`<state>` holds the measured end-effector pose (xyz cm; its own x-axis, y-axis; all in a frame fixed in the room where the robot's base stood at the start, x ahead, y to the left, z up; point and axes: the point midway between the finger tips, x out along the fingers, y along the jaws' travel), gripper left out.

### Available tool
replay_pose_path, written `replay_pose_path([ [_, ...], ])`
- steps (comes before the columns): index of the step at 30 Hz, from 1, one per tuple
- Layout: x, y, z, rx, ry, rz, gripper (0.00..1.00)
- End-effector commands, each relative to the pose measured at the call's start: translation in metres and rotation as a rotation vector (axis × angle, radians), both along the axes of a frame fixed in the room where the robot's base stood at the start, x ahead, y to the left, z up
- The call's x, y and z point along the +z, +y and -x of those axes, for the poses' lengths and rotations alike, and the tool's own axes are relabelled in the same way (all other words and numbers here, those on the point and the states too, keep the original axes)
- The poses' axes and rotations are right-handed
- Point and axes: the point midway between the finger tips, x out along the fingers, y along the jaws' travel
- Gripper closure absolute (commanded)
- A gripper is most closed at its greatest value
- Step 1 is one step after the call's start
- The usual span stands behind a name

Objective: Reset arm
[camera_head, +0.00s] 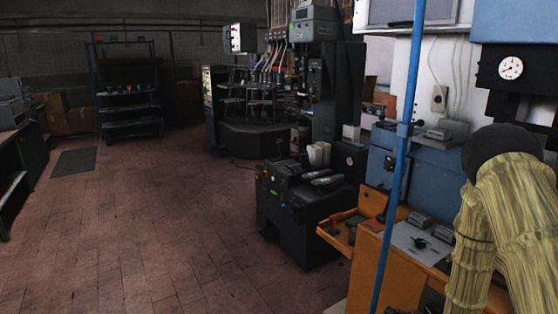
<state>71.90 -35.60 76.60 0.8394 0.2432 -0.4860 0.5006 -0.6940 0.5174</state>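My gripper does not show in the head view. A bent arm in a pale yellow, wrinkled cover, with a dark rounded joint on top, fills the lower right; its end is out of frame. A black machine (303,210) with a green light on its front stands on the floor right of centre. Light shoe-shaped pieces lie on its top. Behind it stands a tall dark machine (335,85) with a grey box on top.
An orange workbench (402,284) with small dark items stands at lower right, crossed by a blue pole (399,160). A blue machine (428,165) is behind it. A shelf rack (124,90) stands at the back left.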

Motion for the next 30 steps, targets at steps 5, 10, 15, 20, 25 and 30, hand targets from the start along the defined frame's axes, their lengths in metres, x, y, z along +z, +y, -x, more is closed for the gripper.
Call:
replay_pose_path([
  [5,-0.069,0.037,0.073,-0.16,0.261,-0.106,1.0],
  [10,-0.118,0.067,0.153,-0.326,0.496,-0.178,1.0],
  [15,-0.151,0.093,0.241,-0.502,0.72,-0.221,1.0],
  [20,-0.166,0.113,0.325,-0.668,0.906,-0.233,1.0],
  [25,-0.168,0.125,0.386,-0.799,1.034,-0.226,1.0],
  [30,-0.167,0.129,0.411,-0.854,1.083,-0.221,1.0],
])
